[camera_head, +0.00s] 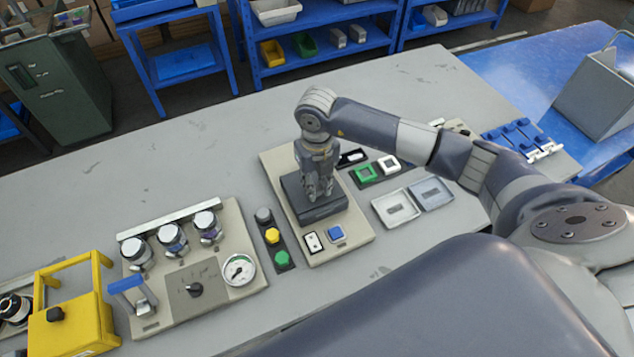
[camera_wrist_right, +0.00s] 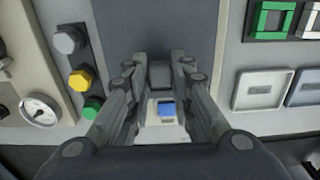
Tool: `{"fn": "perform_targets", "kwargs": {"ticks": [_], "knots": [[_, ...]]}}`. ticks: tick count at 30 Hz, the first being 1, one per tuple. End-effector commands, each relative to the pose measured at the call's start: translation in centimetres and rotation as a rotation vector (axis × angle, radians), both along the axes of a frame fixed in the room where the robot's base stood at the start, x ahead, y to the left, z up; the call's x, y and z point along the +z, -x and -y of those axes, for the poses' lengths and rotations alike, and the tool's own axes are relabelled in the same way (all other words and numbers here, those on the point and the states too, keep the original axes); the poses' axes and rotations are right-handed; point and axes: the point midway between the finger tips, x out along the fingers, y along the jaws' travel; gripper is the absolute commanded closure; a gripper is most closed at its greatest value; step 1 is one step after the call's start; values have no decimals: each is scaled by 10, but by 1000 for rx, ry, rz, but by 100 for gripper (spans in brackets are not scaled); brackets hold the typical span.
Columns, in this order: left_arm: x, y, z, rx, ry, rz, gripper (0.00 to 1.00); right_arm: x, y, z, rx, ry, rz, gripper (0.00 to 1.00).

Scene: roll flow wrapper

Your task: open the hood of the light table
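The light table is a beige panel (camera_head: 352,238) in the middle of the bench, with a white switch and a blue button at its front. Its dark grey hood (camera_head: 327,208) appears to lie flat on it, closed; in the right wrist view it is the dark surface (camera_wrist_right: 158,22) ahead. My right gripper (camera_head: 318,192) points down over the hood and hides part of it. In the right wrist view its two fingers (camera_wrist_right: 160,74) stand apart, on either side of a small grey block (camera_wrist_right: 160,76). I cannot tell whether they touch it. My left gripper is not in view.
Left of the light table stand a strip of coloured buttons (camera_head: 272,236) and a panel with a gauge (camera_head: 239,270). A yellow frame (camera_head: 78,325) is further left. Right are green and white switches (camera_head: 366,173) and grey trays (camera_head: 396,208). The bench behind is clear.

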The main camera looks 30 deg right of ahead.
Motion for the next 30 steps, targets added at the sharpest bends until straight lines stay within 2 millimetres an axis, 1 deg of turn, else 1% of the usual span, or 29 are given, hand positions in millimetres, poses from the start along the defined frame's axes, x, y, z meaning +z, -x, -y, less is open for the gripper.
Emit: {"fn": "perform_targets", "kwargs": {"ticks": [5, 8, 11, 15, 24, 27, 30], "knots": [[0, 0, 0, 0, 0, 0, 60, 0, 0, 0, 0, 0, 0, 100], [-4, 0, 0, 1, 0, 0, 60, -1, -4, 0, -1, 1, 2, 100], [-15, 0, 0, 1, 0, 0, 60, -4, -17, 1, -2, 1, 3, 100], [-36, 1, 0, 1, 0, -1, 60, -6, -44, 3, -4, 0, 6, 100], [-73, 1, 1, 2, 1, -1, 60, -5, -98, 5, -3, 0, 4, 100], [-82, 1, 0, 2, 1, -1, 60, -5, -112, 6, -3, 1, 2, 100], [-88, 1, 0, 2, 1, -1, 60, -3, -121, 7, -2, 0, 2, 100]]}}
